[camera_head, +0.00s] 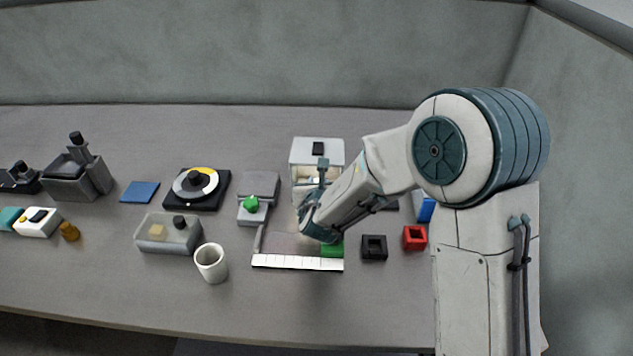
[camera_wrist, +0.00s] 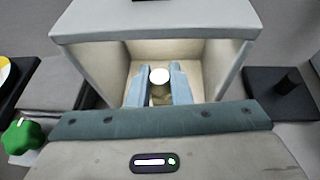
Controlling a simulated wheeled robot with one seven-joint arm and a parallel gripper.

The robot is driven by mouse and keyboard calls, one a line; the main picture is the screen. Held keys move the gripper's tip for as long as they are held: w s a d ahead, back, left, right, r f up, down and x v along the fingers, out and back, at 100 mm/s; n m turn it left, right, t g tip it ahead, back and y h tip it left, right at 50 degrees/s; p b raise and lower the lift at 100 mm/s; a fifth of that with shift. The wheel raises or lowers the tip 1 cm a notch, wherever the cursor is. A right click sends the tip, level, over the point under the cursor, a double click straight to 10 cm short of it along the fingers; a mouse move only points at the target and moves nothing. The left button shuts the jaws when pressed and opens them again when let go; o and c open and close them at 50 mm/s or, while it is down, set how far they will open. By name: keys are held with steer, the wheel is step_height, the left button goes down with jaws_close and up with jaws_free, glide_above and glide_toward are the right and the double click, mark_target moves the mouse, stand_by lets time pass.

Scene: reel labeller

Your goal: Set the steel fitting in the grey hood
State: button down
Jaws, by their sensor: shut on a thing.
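The grey hood (camera_head: 317,146) is a pale box with an open front and a lit cream interior, at the back centre of the bench. Its pale grey top (camera_wrist: 155,22) and open front fill the upper wrist view. My gripper (camera_wrist: 160,88) reaches into the opening, its two blue-grey fingers shut on the steel fitting (camera_wrist: 160,78). The fitting is a small upright cylinder with a bright round top, between the hood's side walls. Its lower end is hidden, so I cannot tell if it touches the floor. In the head view my gripper (camera_head: 322,172) is at the hood's front; the fitting is not distinguishable.
A grey block with a green knob (camera_head: 250,204) stands left of the hood. A white strip (camera_head: 298,262) and green block (camera_head: 332,250) lie in front, with black (camera_head: 374,248) and red (camera_head: 415,238) square holders to their right. A white cup (camera_head: 211,262) stands front left.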

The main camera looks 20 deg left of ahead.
steer(key=shift+w+a+f, duration=0.2)
steer(key=shift+w+f, duration=0.25)
steer(key=shift+w, duration=0.05)
steer(key=shift+w+a+f, duration=0.15)
steer(key=shift+w+f, duration=0.3)
steer(key=shift+w, duration=0.05)
steer(key=shift+f, duration=0.2)
steer(key=c, duration=1.3)
jaws_free()
steer(key=shift+r, duration=0.2)
steer(key=shift+s+r, duration=0.1)
steer(key=shift+s, duration=0.1)
steer(key=b+v, duration=0.1)
steer(key=v, duration=1)
steer(key=shift+s+d, duration=0.2)
steer(key=shift+s, duration=0.15)
